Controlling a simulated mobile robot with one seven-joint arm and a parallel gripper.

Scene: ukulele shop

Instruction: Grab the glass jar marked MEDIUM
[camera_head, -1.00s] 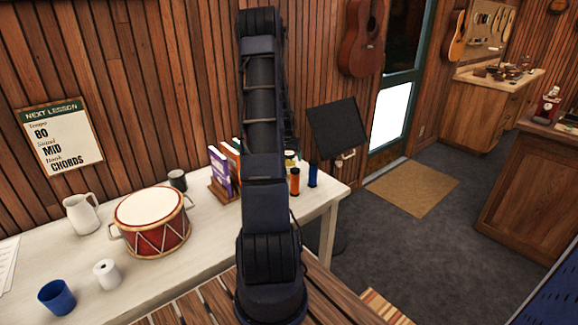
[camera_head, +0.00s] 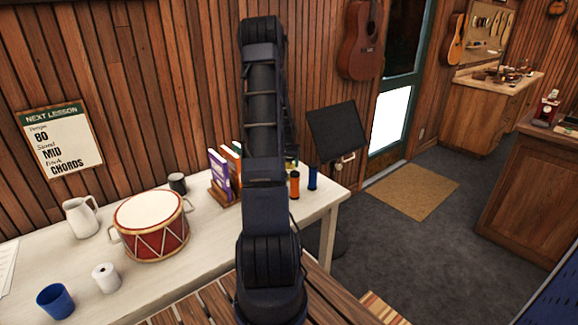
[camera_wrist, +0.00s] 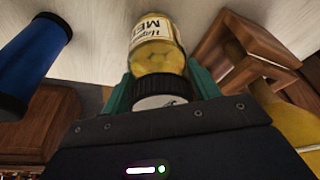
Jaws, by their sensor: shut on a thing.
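The glass jar (camera_wrist: 158,56) shows in the wrist view with yellow contents, a black lid and a cream label. Part of the label's lettering reads "ME"; the rest is cut off. My gripper (camera_wrist: 160,84) has its green fingers on both sides of the jar at the lid end, shut on it. In the head view my arm hides the gripper and nearly all of the jar.
The white table (camera_head: 215,232) holds a red drum (camera_head: 152,232), a wooden rack with books (camera_head: 222,176), an orange cylinder (camera_head: 294,185) and a blue cylinder (camera_head: 312,178). The blue cylinder also shows near the jar in the wrist view (camera_wrist: 35,55). A black music stand (camera_head: 337,128) stands behind.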

